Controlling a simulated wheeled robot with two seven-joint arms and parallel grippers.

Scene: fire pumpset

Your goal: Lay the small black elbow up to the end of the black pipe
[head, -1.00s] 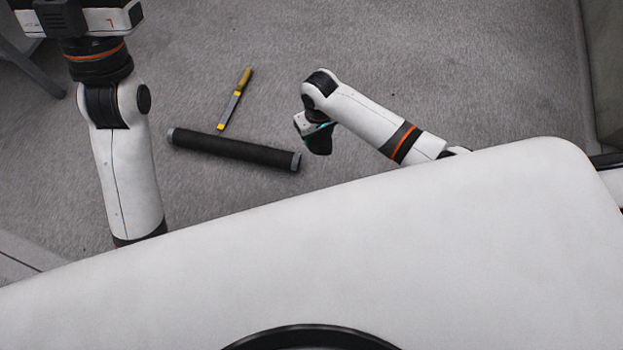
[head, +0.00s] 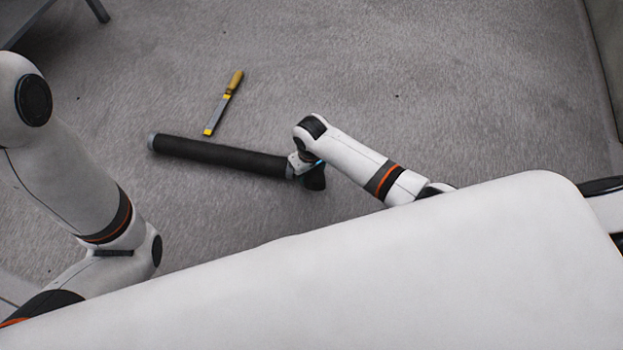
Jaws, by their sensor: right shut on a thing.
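The black pipe (head: 222,157) lies on the grey floor, slanting slightly down to the right, with a grey band at each end. The small black elbow (head: 315,180) is in my right gripper (head: 304,167), at the pipe's right end. My right gripper is shut on the elbow and partly hides it and the pipe end. I cannot tell whether the elbow touches the pipe. My left arm comes in at the left edge; its gripper is out of the picture.
A file (head: 223,103) with a yellow-brown handle lies on the floor just above the pipe. A dark table-like thing (head: 30,18) stands at the top left corner.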

